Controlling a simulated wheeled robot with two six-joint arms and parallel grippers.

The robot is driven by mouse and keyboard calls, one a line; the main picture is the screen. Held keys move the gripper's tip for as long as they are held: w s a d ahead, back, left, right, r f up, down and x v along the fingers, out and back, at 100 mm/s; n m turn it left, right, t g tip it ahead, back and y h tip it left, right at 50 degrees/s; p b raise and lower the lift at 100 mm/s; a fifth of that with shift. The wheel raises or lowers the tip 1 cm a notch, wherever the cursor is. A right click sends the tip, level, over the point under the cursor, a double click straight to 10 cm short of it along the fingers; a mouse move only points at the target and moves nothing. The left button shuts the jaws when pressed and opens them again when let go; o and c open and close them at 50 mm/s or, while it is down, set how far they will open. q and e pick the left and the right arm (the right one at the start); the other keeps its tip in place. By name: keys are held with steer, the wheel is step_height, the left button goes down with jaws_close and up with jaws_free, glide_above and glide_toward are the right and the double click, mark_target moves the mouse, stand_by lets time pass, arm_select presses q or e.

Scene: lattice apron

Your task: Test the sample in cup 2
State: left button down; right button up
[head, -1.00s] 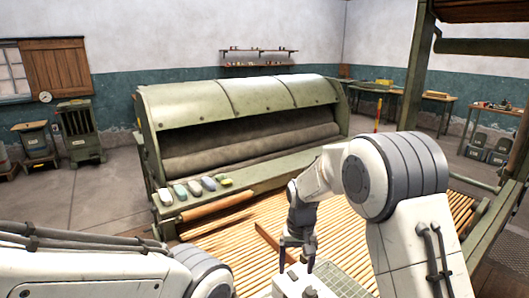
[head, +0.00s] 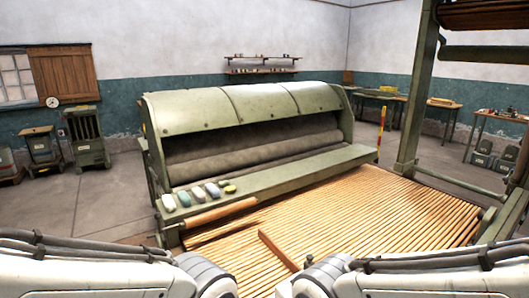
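No cup or sample can be made out in the head view. Neither of my grippers is in view. Only white and grey links of my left arm show at the bottom left, and links of my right arm at the bottom right. What the grippers hold, if anything, is hidden.
A green machine (head: 245,104) with dark rollers stands ahead. Several small rounded pieces (head: 198,194) lie on its front ledge at the left. A wooden slatted apron (head: 370,215) slopes in front, with a wooden bar (head: 277,250) across its slats. A green post (head: 417,90) stands at the right.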

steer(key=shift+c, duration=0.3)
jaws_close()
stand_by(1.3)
